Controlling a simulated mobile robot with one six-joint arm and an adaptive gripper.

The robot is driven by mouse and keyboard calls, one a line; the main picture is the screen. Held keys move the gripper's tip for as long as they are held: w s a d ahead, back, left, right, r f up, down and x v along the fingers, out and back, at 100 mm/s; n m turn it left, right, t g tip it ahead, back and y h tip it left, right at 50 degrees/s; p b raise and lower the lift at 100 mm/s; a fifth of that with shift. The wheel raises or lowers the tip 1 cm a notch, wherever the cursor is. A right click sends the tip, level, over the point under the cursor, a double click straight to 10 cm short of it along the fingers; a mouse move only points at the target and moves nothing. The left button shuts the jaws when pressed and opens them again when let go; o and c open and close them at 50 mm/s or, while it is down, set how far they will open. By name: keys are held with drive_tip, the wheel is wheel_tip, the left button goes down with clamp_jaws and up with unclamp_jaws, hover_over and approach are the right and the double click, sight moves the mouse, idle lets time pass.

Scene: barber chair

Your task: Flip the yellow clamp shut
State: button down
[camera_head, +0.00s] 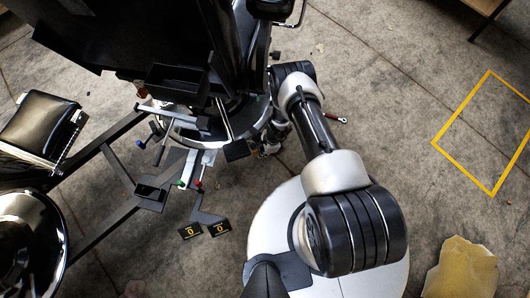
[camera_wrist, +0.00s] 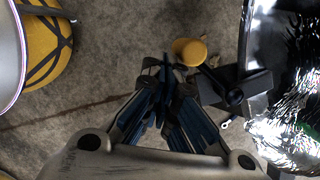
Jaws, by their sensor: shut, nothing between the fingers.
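My gripper (camera_wrist: 165,68) is shut and empty in the wrist view, with its fingertips together. A rounded yellow piece (camera_wrist: 188,51), apparently the yellow clamp's end, lies just right of and beyond the fingertips. It sits beside a black arm and block (camera_wrist: 248,86). I cannot tell whether the fingertips touch it or how far the clamp is turned. In the head view my gripper (camera_head: 268,148) is small and partly hidden below my wrist, near the chair's base. The yellow clamp cannot be made out there.
The black barber chair (camera_head: 120,35) stands at upper left, with dark frame bars and a padded rest (camera_head: 38,125). A shiny metal surface (camera_wrist: 285,100) is close on the right in the wrist view. A yellow, black-striped round object (camera_wrist: 48,50) is upper left.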

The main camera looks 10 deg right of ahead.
drive_tip(key=shift+w+a, duration=0.1)
drive_tip(key=shift+a, duration=0.55)
